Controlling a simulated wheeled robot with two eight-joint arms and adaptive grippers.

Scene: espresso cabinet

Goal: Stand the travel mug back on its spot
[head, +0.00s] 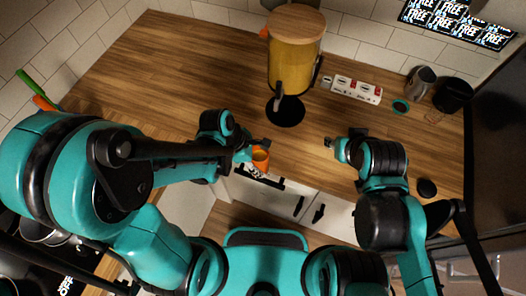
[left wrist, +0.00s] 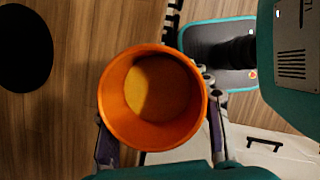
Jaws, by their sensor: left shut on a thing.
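The orange travel mug (head: 261,158) is in my left gripper (head: 256,150), just over the counter's front edge in the head view. In the left wrist view the mug (left wrist: 107,97) shows its open round rim, and I look down into it. The fingers of my left gripper (left wrist: 160,140) are on both sides of it, shut on it. My right gripper (head: 342,142) is over the counter to the right, apart from the mug; its finger opening is unclear. A small black disc (head: 427,188) lies at the counter's right front. I cannot tell which place is the mug's spot.
A tall amber container with a wooden lid (head: 296,55) stands at the back, with a black round base (head: 285,112) below. A white and red box (head: 352,90), a metal jug (head: 420,80) and a black canister (head: 453,95) are back right. The wooden counter (head: 175,75) is clear at left.

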